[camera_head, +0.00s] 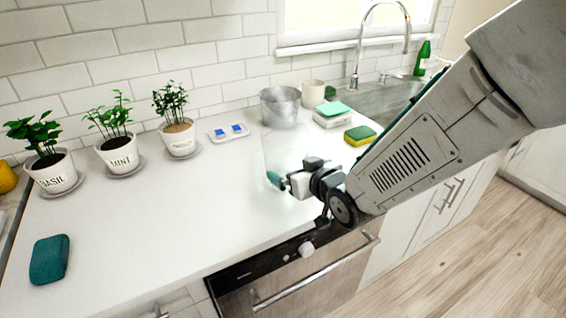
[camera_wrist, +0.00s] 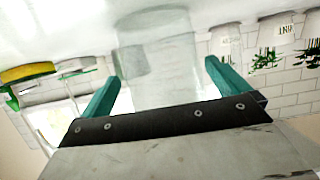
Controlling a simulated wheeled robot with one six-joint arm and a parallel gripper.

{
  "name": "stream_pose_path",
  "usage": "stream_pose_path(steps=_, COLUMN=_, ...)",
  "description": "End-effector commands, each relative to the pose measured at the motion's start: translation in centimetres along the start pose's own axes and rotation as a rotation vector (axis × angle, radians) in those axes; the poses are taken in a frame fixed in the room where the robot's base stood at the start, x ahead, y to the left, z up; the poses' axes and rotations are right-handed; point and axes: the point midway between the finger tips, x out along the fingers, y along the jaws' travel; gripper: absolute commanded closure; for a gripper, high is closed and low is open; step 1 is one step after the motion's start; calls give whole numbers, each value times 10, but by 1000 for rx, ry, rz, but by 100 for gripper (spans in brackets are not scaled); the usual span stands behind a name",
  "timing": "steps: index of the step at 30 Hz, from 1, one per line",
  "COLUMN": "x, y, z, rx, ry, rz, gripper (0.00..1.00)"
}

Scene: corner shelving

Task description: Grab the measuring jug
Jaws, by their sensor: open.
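The measuring jug looks like a clear, see-through cylinder. In the wrist view the jug (camera_wrist: 178,75) stands between the two teal fingers of my gripper (camera_wrist: 160,76), with a gap visible at its sides. In the head view the jug (camera_head: 283,152) is only a faint outline on the white counter, just beyond my gripper (camera_head: 277,182). My gripper is open, low over the counter, and one teal fingertip shows clearly in the head view. The far finger is mostly hidden there.
A metal pot (camera_head: 280,108) stands behind the jug. A yellow-green sponge (camera_head: 360,134) and stacked boxes (camera_head: 332,114) lie to the right, near the sink. Potted herbs (camera_head: 116,150) and a small tray (camera_head: 229,137) stand along the wall. The counter's left middle is clear.

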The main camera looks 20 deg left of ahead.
Motion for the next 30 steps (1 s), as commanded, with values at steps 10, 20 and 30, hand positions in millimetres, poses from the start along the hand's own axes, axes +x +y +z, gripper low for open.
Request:
stream_pose_path(steps=10, x=23, y=0, z=0, rx=0, ry=-1, rz=0, gripper=0)
stream_pose_path(steps=20, x=23, y=0, z=0, rx=0, ry=0, rz=0, gripper=31)
stream_pose_path(steps=30, x=20, y=0, z=-8, rx=0, ry=1, rz=1, gripper=31)
